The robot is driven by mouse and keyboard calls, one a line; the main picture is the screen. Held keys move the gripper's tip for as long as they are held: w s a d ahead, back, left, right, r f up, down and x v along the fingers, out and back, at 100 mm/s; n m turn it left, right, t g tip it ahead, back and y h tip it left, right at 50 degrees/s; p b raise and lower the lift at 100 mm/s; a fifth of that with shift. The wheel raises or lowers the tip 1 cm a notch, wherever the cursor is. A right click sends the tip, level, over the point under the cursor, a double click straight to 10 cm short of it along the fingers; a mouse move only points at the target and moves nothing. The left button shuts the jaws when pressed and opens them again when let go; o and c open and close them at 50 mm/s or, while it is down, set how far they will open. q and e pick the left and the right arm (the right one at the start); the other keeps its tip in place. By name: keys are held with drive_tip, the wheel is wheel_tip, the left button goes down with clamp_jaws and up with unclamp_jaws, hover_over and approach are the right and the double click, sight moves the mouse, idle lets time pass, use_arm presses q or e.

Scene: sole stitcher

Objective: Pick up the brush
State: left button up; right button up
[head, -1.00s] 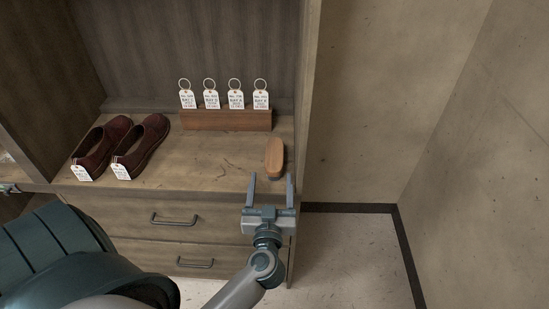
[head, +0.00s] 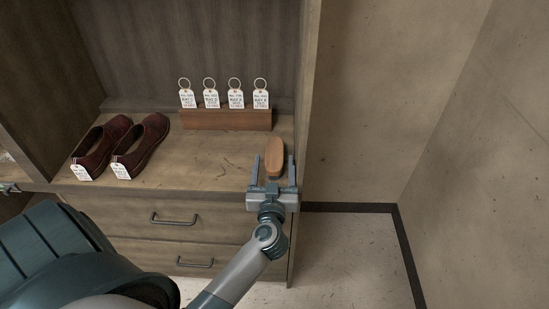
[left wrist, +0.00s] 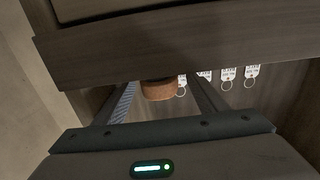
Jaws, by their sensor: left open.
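The brush (head: 274,156) is a small tan wooden block with rounded ends. It lies on the shelf near the right side panel. My left gripper (head: 273,170) is open at the shelf's front edge, with one finger on each side of the brush's near end. In the left wrist view the brush (left wrist: 159,90) shows between the two open fingers (left wrist: 163,100), and part of it is hidden by the wooden edge. I cannot tell whether a finger touches it.
A wooden block with several white ring tags (head: 226,119) stands behind the brush. Two dark red shoes (head: 142,146) with tags sit at the left of the shelf. The cabinet's side panel (head: 306,130) is close on the right. Drawers (head: 180,222) lie below. The middle shelf is clear.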

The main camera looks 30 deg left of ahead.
use_arm(q)
drive_tip(key=shift+x, duration=1.2)
drive_tip(key=c, duration=1.2)
